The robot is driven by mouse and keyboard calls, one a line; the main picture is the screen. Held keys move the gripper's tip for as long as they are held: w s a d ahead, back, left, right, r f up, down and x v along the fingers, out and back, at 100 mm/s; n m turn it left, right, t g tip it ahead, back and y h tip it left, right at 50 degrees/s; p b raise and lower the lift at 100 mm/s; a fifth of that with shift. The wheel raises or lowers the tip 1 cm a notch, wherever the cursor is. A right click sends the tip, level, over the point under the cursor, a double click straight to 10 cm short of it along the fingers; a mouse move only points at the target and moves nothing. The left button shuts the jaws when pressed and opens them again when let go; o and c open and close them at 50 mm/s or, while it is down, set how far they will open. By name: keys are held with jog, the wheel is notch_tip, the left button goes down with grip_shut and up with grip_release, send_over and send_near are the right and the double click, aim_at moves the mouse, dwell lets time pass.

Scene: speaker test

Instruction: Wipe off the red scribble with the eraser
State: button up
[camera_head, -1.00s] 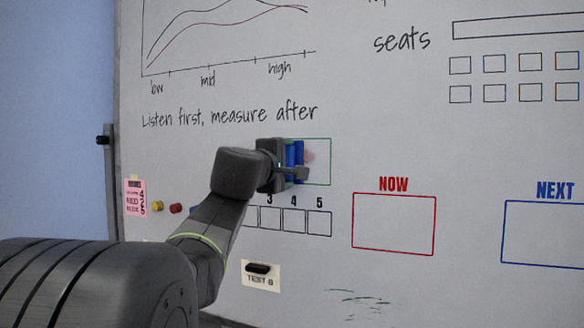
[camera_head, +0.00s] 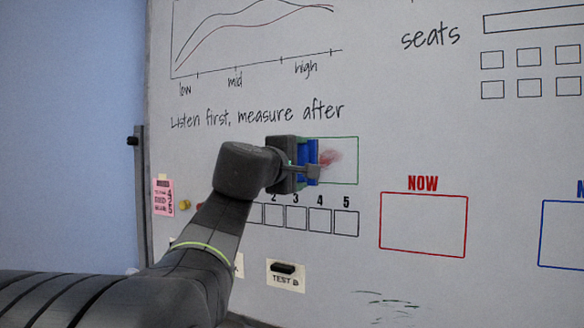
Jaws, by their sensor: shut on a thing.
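My gripper (camera_head: 312,163) is shut on a blue eraser (camera_head: 312,151) and holds it at the whiteboard, over the left part of a green-outlined box (camera_head: 357,150). The red scribble (camera_head: 331,158) shows as a blurred reddish smear inside that box, just right of the eraser. The gripper and eraser hide the left part of the box, and I cannot tell whether more red lies behind them. Whether the eraser touches the board is hard to tell.
The whiteboard (camera_head: 420,130) carries handwriting, a chart, numbered boxes and a red NOW box (camera_head: 423,225). A pink note (camera_head: 163,197) and a yellow magnet (camera_head: 184,205) are at left. A TEST B card (camera_head: 285,275) with a black item is below.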

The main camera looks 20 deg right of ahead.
aim_at(308, 162)
jog(key=shift+s+a, duration=0.35)
jog(key=shift+a, duration=0.05)
jog(key=shift+b+v, duration=0.4)
jog(key=shift+v, duration=1.1)
jog(key=shift+x, duration=3.4)
jog(key=shift+p+x, duration=0.35)
jog(key=shift+x, duration=0.6)
jog(key=shift+s+d, duration=0.1)
